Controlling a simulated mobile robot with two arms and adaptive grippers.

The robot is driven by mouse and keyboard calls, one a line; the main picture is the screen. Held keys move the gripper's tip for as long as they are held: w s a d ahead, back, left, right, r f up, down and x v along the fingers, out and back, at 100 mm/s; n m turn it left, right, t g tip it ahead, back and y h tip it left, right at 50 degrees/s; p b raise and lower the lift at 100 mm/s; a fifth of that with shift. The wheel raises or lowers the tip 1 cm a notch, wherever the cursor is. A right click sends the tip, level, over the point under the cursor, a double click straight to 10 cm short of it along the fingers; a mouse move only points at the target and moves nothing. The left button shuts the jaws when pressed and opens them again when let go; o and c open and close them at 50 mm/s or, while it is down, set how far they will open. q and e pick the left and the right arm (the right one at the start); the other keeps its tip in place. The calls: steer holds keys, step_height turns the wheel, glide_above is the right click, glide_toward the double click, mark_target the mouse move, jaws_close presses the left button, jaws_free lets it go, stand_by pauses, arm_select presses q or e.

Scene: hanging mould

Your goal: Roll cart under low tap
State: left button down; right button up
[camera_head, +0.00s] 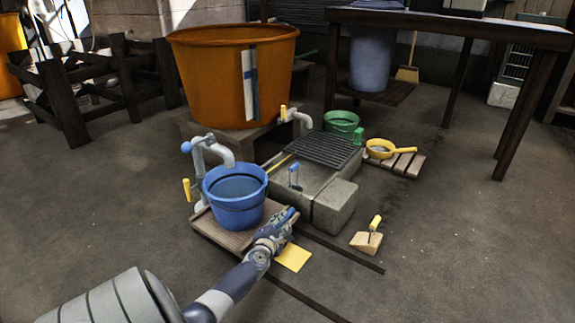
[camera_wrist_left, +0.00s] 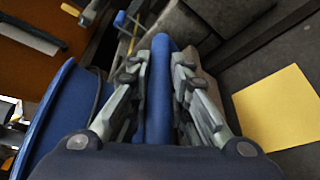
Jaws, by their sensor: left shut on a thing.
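A low wooden cart (camera_head: 216,231) stands on the floor with a blue bucket (camera_head: 234,214) upright on it. A grey bent tap pipe (camera_head: 217,151) with a blue knob rises behind the bucket, its spout end close to the bucket's back rim. I cannot tell whether it is over the opening. My left gripper (camera_head: 280,224) is at the cart's right end, shut on a blue bar-shaped handle, which shows between the fingers in the left wrist view (camera_wrist_left: 158,105). The bucket's blue side (camera_wrist_left: 48,120) is left of the fingers there. My right gripper is not in view.
A second tap (camera_head: 302,119) comes from the large orange tub (camera_head: 232,75). A stone trough (camera_head: 300,185) with a dark grate stands right of the cart. Dark rails (camera_head: 340,252) run along the floor near a yellow sheet (camera_head: 294,257). The front-right floor is clear.

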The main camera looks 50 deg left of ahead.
arm_select(q)
steer(key=shift+s+a, duration=0.1)
steer(key=shift+a, duration=0.2)
steer(key=shift+r, duration=0.1)
steer(key=c, duration=1.5)
jaws_free()
steer(key=shift+a, duration=0.1)
steer(key=shift+d, duration=0.2)
steer(key=shift+s+d, duration=0.3)
steer(key=shift+s, duration=0.15)
steer(key=v, duration=1)
steer(key=shift+s+d+r, duration=0.1)
steer(key=shift+s+r, duration=0.05)
steer(key=shift+s, duration=0.25)
